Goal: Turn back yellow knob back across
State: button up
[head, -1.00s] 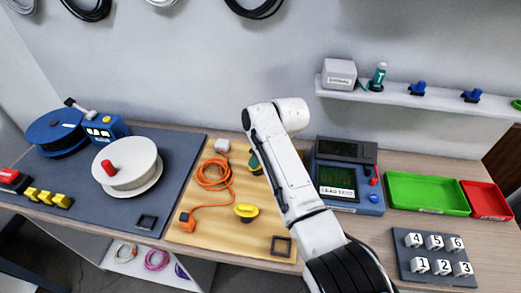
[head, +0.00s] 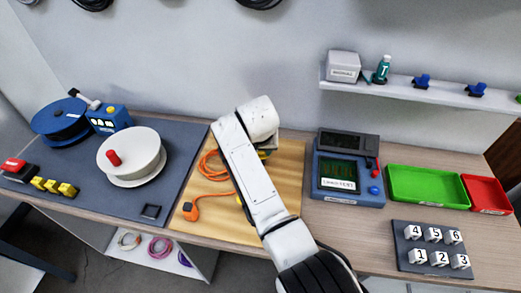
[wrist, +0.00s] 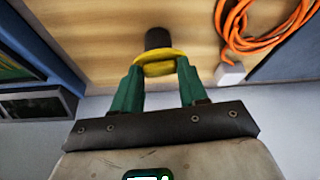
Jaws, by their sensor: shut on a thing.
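The back yellow knob (wrist: 160,62) is in the wrist view, between the two green fingers of my gripper (wrist: 160,88). The fingers press on it from both sides. A dark cylindrical part shows just beyond the yellow part. In the head view my arm hides the back knob and most of my gripper. Only a thin sliver of another yellow knob (head: 239,199) shows in the head view, at the left edge of my arm on the wooden board (head: 285,205).
An orange cable (head: 208,165) lies on the board left of my arm; it also shows in the wrist view (wrist: 262,30). A small white block (wrist: 229,74) is near it. A blue tester (head: 345,180) stands right of the board. A white reel (head: 130,155) stands left.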

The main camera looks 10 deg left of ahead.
jog(key=shift+a+m+h+b, duration=0.1)
jog(key=shift+m+h+b, duration=0.25)
jog(key=shift+m, duration=0.45)
jog(key=o, duration=1.1)
jog(key=shift+c, duration=0.2)
jog(key=v, duration=1)
jog(key=shift+r+b, duration=0.4)
jog(key=shift+s+a, duration=0.1)
jog(key=shift+s, duration=0.05)
